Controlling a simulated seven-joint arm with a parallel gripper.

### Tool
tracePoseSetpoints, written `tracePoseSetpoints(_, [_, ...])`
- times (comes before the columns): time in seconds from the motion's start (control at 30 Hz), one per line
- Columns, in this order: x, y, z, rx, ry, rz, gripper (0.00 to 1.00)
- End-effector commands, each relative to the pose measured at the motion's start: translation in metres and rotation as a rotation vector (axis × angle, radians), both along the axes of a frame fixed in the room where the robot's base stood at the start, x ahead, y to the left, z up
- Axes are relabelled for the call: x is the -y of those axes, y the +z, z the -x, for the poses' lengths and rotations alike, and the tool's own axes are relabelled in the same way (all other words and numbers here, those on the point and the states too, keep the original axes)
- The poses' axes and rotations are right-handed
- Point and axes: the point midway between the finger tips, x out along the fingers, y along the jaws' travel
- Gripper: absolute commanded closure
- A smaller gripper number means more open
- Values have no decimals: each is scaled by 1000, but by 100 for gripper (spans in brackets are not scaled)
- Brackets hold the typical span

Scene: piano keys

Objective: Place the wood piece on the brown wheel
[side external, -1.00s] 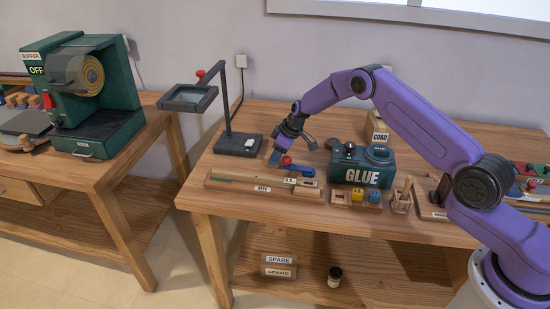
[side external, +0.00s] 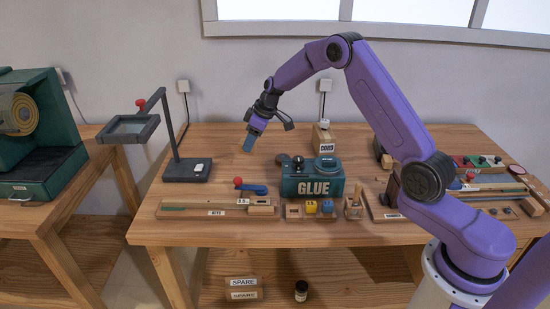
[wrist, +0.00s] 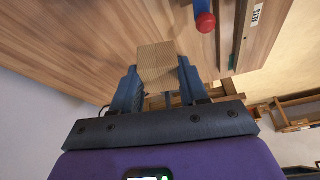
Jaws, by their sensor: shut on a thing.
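My gripper (side external: 254,132) is shut on a wood piece and holds it above the workbench, left of the green glue box. In the wrist view the wood piece (wrist: 157,65) is a light block with grain lines, gripped between the blue fingers (wrist: 157,86). In the side view it is small and partly hidden by the fingers. The brown wheel (side external: 22,115) is a tan roll on the green buffer machine (side external: 45,165) at the far left, cut off by the frame edge. My gripper is well to the right of it.
A magnifier stand (side external: 186,168) with a lens frame (side external: 130,128) stands between my gripper and the buffer. A gap separates the two benches. The glue box (side external: 312,180), a red-knobbed blue tool (side external: 252,187) and a long wooden tray (side external: 190,210) are on the workbench.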

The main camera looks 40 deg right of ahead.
Motion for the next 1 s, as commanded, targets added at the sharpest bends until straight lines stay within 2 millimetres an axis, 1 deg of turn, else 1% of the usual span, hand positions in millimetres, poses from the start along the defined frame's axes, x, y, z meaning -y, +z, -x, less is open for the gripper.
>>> tracePoseSetpoints(0.03, [19, 7, 12, 2, -22, 0, 86])
tracePoseSetpoints(0.1, [38, 13, 30, 1, -44, -1, 86])
tracePoseSetpoints(0.17, [55, 18, 45, 3, -64, 0, 86])
tracePoseSetpoints(0.2, [65, 21, 56, 3, -78, -1, 86])
tracePoseSetpoints(0.3, [86, 27, 82, 3, -107, 1, 86])
tracePoseSetpoints(0.4, [103, 31, 105, 2, -133, 3, 86])
tracePoseSetpoints(0.5, [113, 34, 122, 2, -151, 6, 86])
tracePoseSetpoints(0.6, [119, 35, 132, 1, -162, 7, 86])
tracePoseSetpoints(0.67, [121, 35, 135, 1, -166, 7, 86])
tracePoseSetpoints(0.77, [124, 31, 129, 0, -168, 8, 86])
tracePoseSetpoints(0.87, [129, 23, 115, -1, -166, 8, 86])
tracePoseSetpoints(1.0, [136, 12, 91, -1, -168, 8, 86])
